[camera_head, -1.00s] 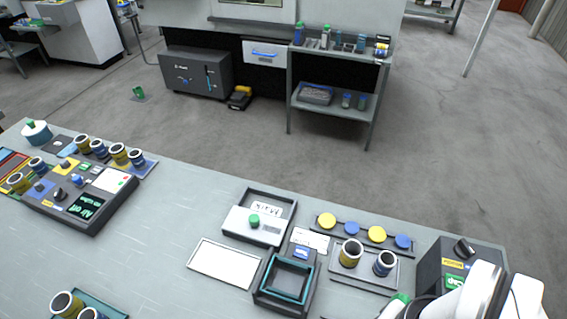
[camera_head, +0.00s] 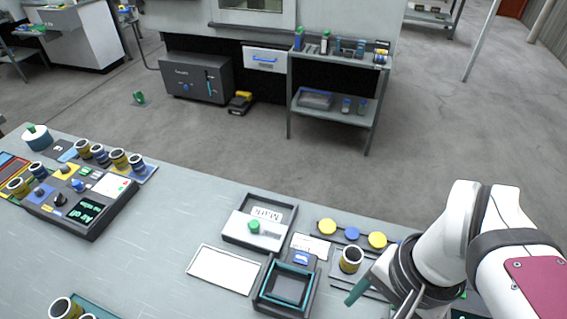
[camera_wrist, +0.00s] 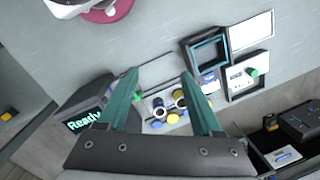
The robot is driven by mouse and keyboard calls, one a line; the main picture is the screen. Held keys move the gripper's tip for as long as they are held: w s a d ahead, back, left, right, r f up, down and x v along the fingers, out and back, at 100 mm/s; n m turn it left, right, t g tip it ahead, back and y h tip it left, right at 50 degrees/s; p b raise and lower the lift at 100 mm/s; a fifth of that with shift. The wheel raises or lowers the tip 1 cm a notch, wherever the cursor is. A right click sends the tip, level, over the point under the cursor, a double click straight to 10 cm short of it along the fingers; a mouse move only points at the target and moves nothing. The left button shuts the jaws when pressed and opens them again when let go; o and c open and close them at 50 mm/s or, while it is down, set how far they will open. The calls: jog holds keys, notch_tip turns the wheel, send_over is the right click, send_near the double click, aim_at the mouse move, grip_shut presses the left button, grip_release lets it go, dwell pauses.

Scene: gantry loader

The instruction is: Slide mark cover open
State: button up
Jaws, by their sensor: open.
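The mark cover (camera_head: 243,231) is a white plate with a green knob (camera_head: 253,226). It sits in a dark rectangular frame (camera_head: 290,214) and covers the near part of it. A handwritten "Mark" label shows in the uncovered far part. In the wrist view the cover (camera_wrist: 238,77) and its knob (camera_wrist: 252,71) lie right of the fingers. My gripper (camera_wrist: 160,78) is open and empty, with two green fingers. In the head view one green finger (camera_head: 358,289) shows right of the cover, well apart from it; the other is not clear.
A dark square fixture with a teal rim (camera_head: 265,289) stands just in front of the cover. A blank white plate (camera_head: 222,268) lies left of it. Cups and yellow and blue discs (camera_head: 377,240) are to the right.

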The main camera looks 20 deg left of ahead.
jog(key=w+a+r, duration=0.2)
jog(key=w+a, duration=0.3)
jog(key=w, duration=0.3)
jog(key=m+h, duration=0.1)
jog(key=h, duration=0.1)
send_over(253, 224)
notch_tip(253, 224, down, 6)
jog(key=f, duration=0.1)
notch_tip(253, 224, down, 14)
jog(key=shift+r, duration=0.25)
jog(key=shift+f, duration=0.45)
grip_shut()
